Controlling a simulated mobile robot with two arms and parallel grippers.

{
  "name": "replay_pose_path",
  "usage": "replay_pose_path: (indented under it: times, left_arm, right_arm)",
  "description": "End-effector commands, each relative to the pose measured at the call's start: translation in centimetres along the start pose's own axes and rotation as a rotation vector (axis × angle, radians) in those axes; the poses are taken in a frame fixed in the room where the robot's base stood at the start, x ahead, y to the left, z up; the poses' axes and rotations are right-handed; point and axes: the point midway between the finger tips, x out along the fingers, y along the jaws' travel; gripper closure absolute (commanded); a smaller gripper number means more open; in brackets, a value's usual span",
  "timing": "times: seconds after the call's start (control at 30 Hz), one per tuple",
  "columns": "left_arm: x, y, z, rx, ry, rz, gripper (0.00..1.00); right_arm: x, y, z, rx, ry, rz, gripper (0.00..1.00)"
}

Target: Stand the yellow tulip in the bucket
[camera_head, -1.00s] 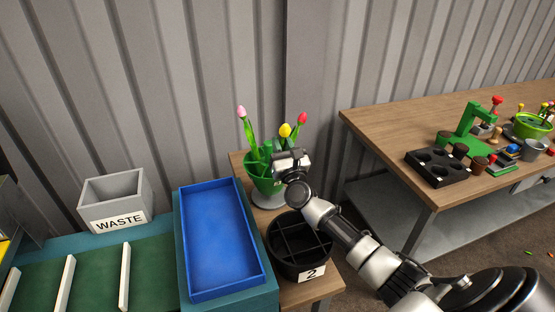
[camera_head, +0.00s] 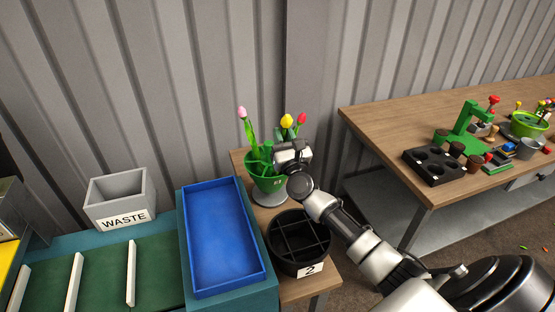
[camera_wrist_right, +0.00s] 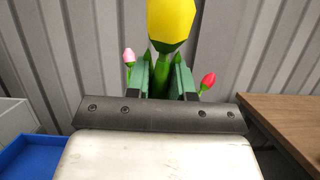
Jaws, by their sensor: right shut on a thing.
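The yellow tulip (camera_head: 287,120) is upright, its bloom above my right gripper (camera_head: 281,147). In the right wrist view the yellow bloom (camera_wrist_right: 171,22) fills the top, and the fingers (camera_wrist_right: 168,78) are shut on its green stem. The gripper is over the green bucket (camera_head: 268,186), which also holds a pink tulip (camera_head: 242,112) and a red tulip (camera_head: 301,119). The lower stem is hidden, so I cannot tell whether it is inside the green bucket. A black round bucket (camera_head: 299,262) with compartments, marked 2, stands in front and looks empty. My left gripper is out of view.
A blue tray (camera_head: 253,247) lies left of the black bucket. A grey waste box (camera_head: 121,198) stands further left behind a green belt (camera_head: 104,277) with white dividers. A wooden table (camera_head: 400,120) with a green press (camera_head: 467,127) and a black pot tray (camera_head: 434,166) is at right.

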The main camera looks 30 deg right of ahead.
Motion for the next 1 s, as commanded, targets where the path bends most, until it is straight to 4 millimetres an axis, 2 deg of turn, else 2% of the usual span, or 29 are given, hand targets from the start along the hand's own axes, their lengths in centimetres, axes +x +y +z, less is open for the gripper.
replay_pose_path:
  times: [0.8, 1.0]
  left_arm:
    - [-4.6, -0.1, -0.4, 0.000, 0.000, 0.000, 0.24]
    - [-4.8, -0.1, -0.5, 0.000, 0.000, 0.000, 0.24]
  right_arm:
    - [1.2, 0.1, 5.0, 0.001, 0.001, 0.001, 0.91]
    - [1.2, 0.1, 5.3, 0.001, 0.002, 0.001, 0.91]
